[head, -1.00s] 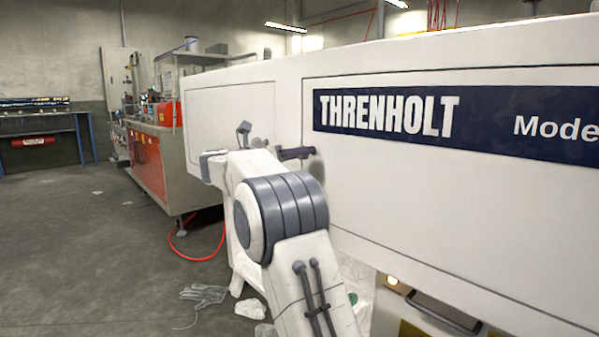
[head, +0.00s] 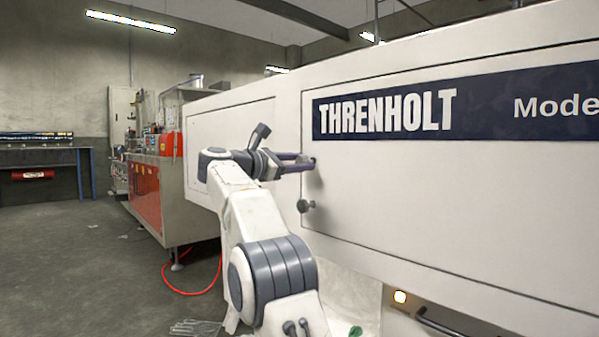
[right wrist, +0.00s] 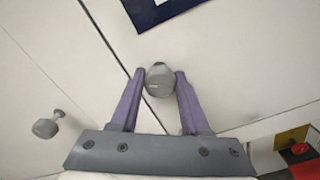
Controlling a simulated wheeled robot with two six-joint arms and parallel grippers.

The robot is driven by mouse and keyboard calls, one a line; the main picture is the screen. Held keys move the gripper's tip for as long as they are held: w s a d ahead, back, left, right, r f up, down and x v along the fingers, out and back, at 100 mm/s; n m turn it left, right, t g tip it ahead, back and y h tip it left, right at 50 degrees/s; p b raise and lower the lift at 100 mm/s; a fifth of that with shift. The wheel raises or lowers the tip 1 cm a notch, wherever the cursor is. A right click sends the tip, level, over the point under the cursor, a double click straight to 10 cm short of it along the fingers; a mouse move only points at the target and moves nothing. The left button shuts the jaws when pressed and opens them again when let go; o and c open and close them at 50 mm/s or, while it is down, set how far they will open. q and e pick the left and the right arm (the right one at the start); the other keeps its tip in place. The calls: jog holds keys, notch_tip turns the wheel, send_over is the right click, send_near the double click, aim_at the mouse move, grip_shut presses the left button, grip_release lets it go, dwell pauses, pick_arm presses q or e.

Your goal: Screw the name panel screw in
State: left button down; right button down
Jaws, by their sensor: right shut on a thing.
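My right gripper (head: 310,162) reaches the white machine panel (head: 450,215) near its left seam, just left of the dark blue THRENHOLT name plate (head: 480,108). Its purple fingers are shut on a grey knobbed screw (right wrist: 159,80), which shows between the fingertips in the right wrist view. The screw sits over the panel by the seam; how deep its shaft goes is hidden. A second grey knob screw (head: 306,206) stands out from the panel below the gripper. It also shows at the left in the right wrist view (right wrist: 47,124). My left gripper is not in view.
A red and grey machine (head: 160,190) stands at the back left, with a red hose (head: 190,291) on the floor. A glove (head: 195,327) lies on the floor near my arm.

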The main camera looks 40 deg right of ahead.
jog(key=m+b, duration=0.1)
jog(key=m, duration=0.2)
jog(key=shift+f, duration=0.2)
jog(key=m+b, duration=0.1)
jog(key=m, duration=0.1)
jog(key=shift+m, duration=0.3)
jog(key=m, duration=0.2)
jog(key=shift+m, duration=0.3)
jog(key=shift+m+b, duration=0.3)
jog(key=shift+m, duration=1.4)
jog(key=shift+r, duration=0.1)
jog(key=shift+c, duration=1.9)
grip_release()
